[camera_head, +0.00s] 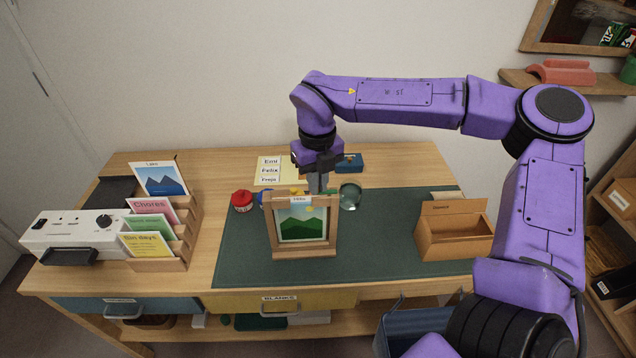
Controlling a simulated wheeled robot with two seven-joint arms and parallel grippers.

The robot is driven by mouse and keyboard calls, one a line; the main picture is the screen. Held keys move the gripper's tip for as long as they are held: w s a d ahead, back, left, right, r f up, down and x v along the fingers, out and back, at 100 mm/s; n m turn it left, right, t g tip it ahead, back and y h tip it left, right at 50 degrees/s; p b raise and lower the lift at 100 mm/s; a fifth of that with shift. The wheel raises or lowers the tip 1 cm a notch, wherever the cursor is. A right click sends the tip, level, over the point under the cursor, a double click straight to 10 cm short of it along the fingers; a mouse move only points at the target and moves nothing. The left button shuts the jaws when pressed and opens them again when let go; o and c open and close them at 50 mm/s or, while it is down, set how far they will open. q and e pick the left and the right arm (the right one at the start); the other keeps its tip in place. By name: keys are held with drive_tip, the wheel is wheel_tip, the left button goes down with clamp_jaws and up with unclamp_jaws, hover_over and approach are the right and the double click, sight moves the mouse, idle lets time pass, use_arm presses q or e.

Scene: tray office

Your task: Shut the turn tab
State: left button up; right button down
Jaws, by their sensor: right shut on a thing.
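A wooden picture frame (304,251) stands upright on the green mat, facing me, with a green hill picture and a small label at its top. My right gripper (318,184) points down just behind the frame's top edge. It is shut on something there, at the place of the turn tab. The turn tab itself is hidden behind the frame and the fingers, so I cannot see its angle. My left gripper is not in view.
A red-lidded jar (242,202), a blue item and a glass ball (349,196) stand close around the frame. A wooden box (455,236) is at the right. A card rack (178,246) and a white device (72,229) are at the left. The mat (378,250) is clear between frame and box.

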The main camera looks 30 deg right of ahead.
idle(0.4)
drive_tip(key=c, duration=1.2)
unclamp_jaws()
drive_tip(key=shift+w, duration=0.1)
wheel_tip(320, 180, up, 10)
drive_tip(key=shift+r+b, duration=0.25)
drive_tip(key=shift+b, duration=0.3)
